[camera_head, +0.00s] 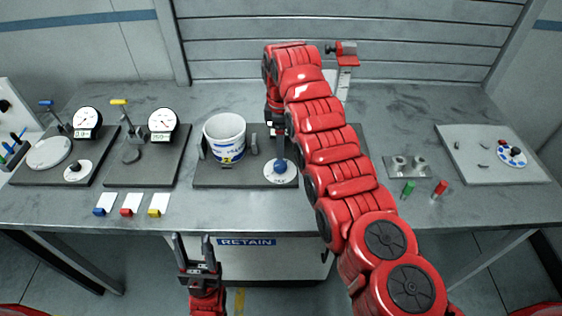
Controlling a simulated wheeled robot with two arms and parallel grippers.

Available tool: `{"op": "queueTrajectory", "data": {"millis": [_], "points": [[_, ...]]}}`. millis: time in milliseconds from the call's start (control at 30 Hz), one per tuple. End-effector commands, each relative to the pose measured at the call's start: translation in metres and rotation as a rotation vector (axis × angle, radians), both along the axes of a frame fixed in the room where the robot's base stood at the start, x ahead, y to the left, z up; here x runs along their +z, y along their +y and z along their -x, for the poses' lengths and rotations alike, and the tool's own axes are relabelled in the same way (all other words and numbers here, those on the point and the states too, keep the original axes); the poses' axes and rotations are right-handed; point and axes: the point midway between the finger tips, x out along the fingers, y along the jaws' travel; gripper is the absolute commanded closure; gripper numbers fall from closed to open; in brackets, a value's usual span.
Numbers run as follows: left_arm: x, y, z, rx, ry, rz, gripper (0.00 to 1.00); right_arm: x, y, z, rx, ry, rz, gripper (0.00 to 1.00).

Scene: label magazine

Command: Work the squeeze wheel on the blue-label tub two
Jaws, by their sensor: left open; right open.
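The white tub (224,141) with a blue label marked 2 stands upright on a dark base plate (230,181) at the middle of the bench. My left gripper (193,243) is open and empty, in front of the bench's front edge.
Two plates with dial gauges (162,122) stand at the left. Three coloured tags (131,206) lie near the front edge. My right arm covers the middle right. A metal block (407,167), green and red pegs, and a pale tray (487,170) are further right. A RETAIN bin (285,262) is below.

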Motion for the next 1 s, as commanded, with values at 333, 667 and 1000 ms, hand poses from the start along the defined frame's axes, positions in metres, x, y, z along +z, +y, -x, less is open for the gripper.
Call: {"op": "queueTrajectory", "data": {"millis": [333, 667, 1000], "points": [[0.023, 0.0, 0.0, 0.0, 0.0, 0.0, 0.5, -0.066, 0.0, 0.0, 0.001, 0.005, 0.002, 0.19], [0.024, 0.0, 0.0, 0.0, 0.0, 0.0, 0.5, -0.083, 0.0, 0.0, 0.001, 0.003, 0.001, 0.19], [0.024, 0.0, 0.0, 0.0, 0.0, 0.0, 0.5, -0.083, 0.0, 0.0, 0.0, 0.002, 0.0, 0.38]]}}
